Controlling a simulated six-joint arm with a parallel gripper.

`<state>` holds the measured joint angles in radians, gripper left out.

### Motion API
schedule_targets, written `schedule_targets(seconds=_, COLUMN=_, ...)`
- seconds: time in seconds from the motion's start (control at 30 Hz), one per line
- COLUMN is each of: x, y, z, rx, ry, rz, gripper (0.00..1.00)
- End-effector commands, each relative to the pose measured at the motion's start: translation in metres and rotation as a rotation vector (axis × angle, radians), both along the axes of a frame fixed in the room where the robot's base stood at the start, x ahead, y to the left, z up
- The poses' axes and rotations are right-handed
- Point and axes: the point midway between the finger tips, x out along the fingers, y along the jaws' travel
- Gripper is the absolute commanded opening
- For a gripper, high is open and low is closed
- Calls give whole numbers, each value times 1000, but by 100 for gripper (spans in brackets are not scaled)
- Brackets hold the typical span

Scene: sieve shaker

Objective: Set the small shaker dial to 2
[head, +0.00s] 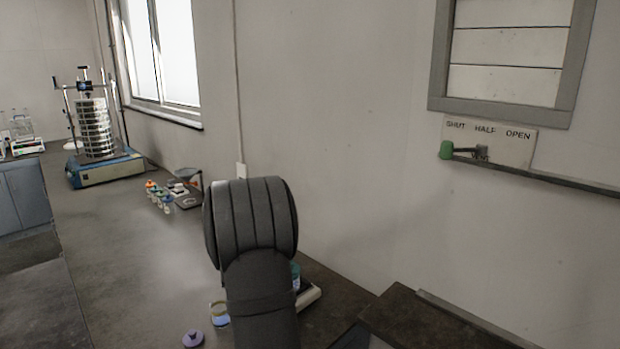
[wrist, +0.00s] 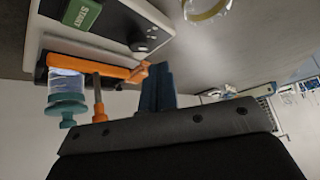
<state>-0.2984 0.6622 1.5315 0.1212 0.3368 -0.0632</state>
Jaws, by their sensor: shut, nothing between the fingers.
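The small shaker (wrist: 112,40) fills the upper left of the wrist view, which looks tilted or inverted. I cannot read the dial's setting. My gripper (wrist: 157,82) is shut and empty, with its dark fingers close to the dial in the picture; I cannot tell whether they touch it. An orange clamp (wrist: 95,68) beside the fingers holds a clear jar with a teal cap (wrist: 67,107). In the head view my arm hides most of the shaker (head: 309,297).
A clear jar with a yellowish rim (head: 220,314) and a purple stopper (head: 193,339) stand on the bench left of my arm. Several small bottles (head: 160,197) and a large sieve stack (head: 95,128) are farther back. A green-handled lever (head: 446,150) is on the right wall.

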Motion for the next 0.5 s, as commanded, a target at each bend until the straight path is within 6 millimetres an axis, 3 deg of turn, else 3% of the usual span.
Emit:
schedule_targets(seconds=0.2, x=10, y=-29, z=8, rx=-74, ry=75, rz=-11, gripper=0)
schedule_targets(seconds=0.37, x=11, y=-36, z=5, rx=-91, ry=93, rz=-14, gripper=0)
schedule_targets(seconds=0.5, x=11, y=-36, z=-9, rx=-92, ry=95, rz=-14, gripper=0)
